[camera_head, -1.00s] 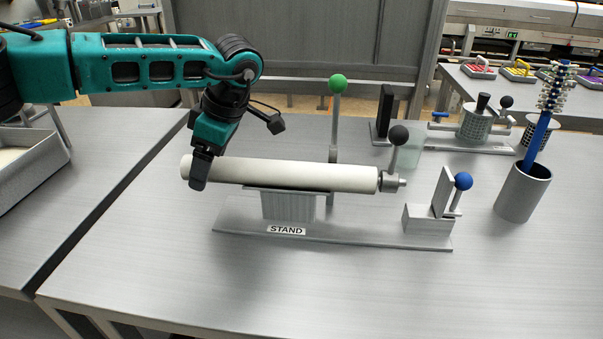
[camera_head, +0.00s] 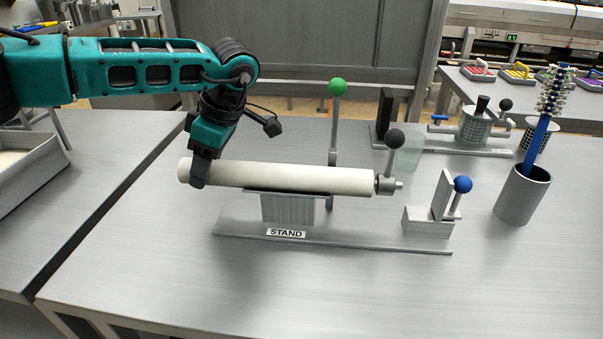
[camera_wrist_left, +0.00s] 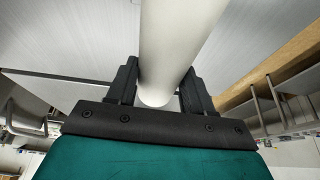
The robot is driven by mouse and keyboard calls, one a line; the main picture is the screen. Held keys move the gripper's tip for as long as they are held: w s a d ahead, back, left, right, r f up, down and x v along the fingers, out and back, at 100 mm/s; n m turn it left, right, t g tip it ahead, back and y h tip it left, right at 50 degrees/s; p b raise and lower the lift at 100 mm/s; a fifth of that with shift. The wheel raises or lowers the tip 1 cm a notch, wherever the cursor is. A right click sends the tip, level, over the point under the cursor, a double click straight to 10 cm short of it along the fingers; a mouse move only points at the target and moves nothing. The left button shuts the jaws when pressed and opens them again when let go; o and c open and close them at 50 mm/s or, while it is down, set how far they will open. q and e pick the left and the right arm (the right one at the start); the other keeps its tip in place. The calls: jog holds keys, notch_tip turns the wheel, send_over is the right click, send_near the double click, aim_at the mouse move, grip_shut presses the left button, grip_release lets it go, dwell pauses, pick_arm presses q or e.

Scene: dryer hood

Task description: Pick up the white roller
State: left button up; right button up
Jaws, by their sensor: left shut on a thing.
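The white roller (camera_head: 290,178) lies nearly level across the grey block of the stand (camera_head: 287,208). Its right end has a metal fitting and a black ball knob (camera_head: 395,139). My left gripper (camera_head: 199,172) is shut on the roller near its left end, from above. In the left wrist view the roller (camera_wrist_left: 178,45) runs between the two dark fingers (camera_wrist_left: 158,92). I cannot tell whether the roller touches the block. My right gripper is not in view.
A green-knobbed lever (camera_head: 336,88) stands behind the roller. A blue-knobbed clamp (camera_head: 462,184) is on the stand's right end. A grey cup (camera_head: 523,195) with a blue brush (camera_head: 537,135) stands at right. A tray (camera_head: 38,175) is at far left. The front table is clear.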

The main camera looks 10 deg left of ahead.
pick_arm(q)
jog(key=a+p, duration=0.1)
jog(key=a, duration=0.5)
jog(key=shift+s, duration=0.2)
dwell(0.8)
jog(key=o, duration=1.1)
notch_tip(320, 180, up, 7)
jog(key=p, duration=0.3)
jog(key=shift+p, duration=0.4)
